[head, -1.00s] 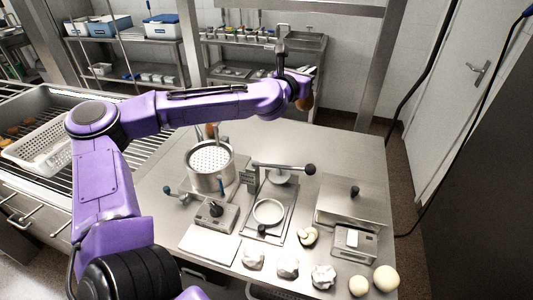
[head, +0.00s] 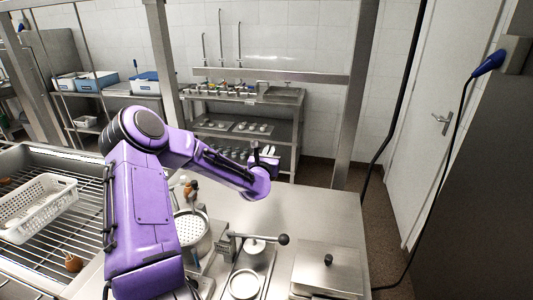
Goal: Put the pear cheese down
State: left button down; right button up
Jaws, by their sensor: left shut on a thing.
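My left arm reaches across the middle of the view, and its gripper (head: 264,160) is at the far edge of the steel table (head: 320,215), above and beyond the pot. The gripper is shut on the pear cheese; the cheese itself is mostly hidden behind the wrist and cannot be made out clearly. My right gripper is not in view.
A perforated pot (head: 192,232) and a lever press (head: 255,247) stand on the table, with a lidded steel box (head: 328,268) at right. A white perforated basket (head: 38,207) and a brown pear-shaped thing (head: 73,263) are on the left wire rack. Shelves stand behind.

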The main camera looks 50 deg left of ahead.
pick_arm(q)
jog(key=w+d+f+b, duration=0.2)
jog(key=w+f+b, duration=0.3)
jog(key=w+f, duration=0.8)
jog(key=shift+w+d, duration=0.25)
jog(key=shift+f+b, duration=0.1)
jog(key=shift+b, duration=0.3)
jog(key=c, duration=1.2)
grip_release()
